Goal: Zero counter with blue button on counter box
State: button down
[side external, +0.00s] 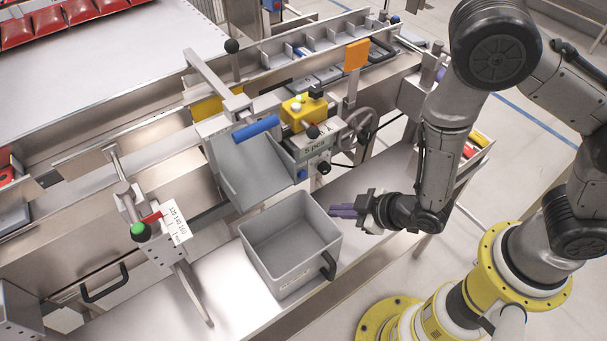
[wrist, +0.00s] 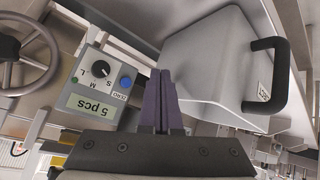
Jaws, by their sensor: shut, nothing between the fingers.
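The counter box (side external: 312,160) is a small grey box on the side of the machine, with a display that reads "5 pcs". In the wrist view the counter box (wrist: 92,112) appears sideways, left of my fingers. Its blue button (wrist: 125,82) sits beside a black dial (wrist: 101,68) marked S, M and L. The blue button (side external: 302,174) is small in the side view. My gripper (side external: 334,210) has purple fingers, shut and empty, below the counter box and apart from it. The purple fingers (wrist: 161,76) also show in the wrist view, right of the button.
A grey bin (side external: 262,238) with a black handle stands on the bench just left of my gripper. A handwheel (side external: 358,127) is right of the counter box. A grey chute (side external: 250,170) with a blue bar (side external: 256,127) is to its left. A yellow block (side external: 304,109) sits above.

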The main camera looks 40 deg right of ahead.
jog(key=w, duration=0.8)
jog(key=shift+w, duration=0.4)
jog(key=shift+w, duration=0.2)
dwell(1.7)
jog(key=shift+w, duration=0.2)
jog(key=shift+w, duration=0.35)
dwell(0.8)
jog(key=shift+s, duration=0.75)
jog(key=shift+s, duration=0.1)
jog(key=shift+s, duration=2.4)
